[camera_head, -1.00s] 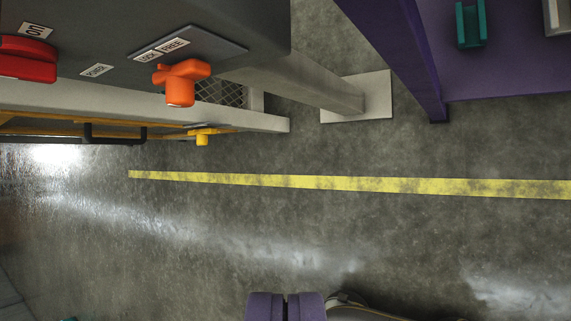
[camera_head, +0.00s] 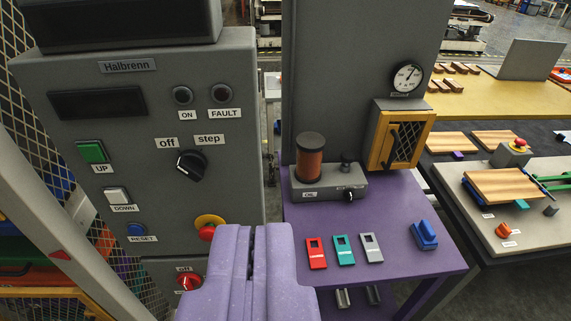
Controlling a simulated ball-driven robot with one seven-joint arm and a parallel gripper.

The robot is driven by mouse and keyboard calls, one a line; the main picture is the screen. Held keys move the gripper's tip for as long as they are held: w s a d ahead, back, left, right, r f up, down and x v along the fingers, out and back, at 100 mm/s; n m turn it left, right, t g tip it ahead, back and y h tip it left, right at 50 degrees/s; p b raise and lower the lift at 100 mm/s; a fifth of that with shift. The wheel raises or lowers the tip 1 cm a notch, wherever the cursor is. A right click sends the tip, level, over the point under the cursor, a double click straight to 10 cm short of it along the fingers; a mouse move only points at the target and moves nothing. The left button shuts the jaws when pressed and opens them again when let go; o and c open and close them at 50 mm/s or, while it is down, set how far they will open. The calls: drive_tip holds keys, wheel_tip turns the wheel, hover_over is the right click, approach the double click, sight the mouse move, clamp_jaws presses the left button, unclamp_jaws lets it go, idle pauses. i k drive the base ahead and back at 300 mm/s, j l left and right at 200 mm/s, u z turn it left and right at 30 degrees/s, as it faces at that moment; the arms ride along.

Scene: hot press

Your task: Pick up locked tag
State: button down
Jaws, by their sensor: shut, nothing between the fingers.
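Three flat tags with small windows lie in a row on the purple table (camera_head: 425,213): a red tag (camera_head: 317,254), a teal tag (camera_head: 344,250) and a grey tag (camera_head: 371,248). No lettering on them is readable, so I cannot tell which is the locked tag. My purple gripper (camera_head: 250,232) is shut and empty in the lower middle, to the left of the tags and apart from them in the picture. It hides part of the table's left side.
A grey control panel (camera_head: 150,150) stands at left, with a red knob (camera_head: 206,232) near my gripper. Behind the tags are an oil unit (camera_head: 310,158) and a yellow box (camera_head: 400,138). A blue object (camera_head: 424,235) lies right of the tags.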

sight(316, 258)
drive_tip(key=i+l+u, duration=0.15)
drive_tip(key=i+l, duration=0.2)
drive_tip(key=i+l+u, duration=0.15)
drive_tip(key=i+l, duration=0.2)
drive_tip(key=i+l+u, duration=0.2)
drive_tip(key=i+l, duration=0.15)
drive_tip(key=l, duration=0.15)
drive_tip(key=i+l+u, duration=0.15)
drive_tip(key=l, duration=0.35)
drive_tip(key=i, duration=0.1)
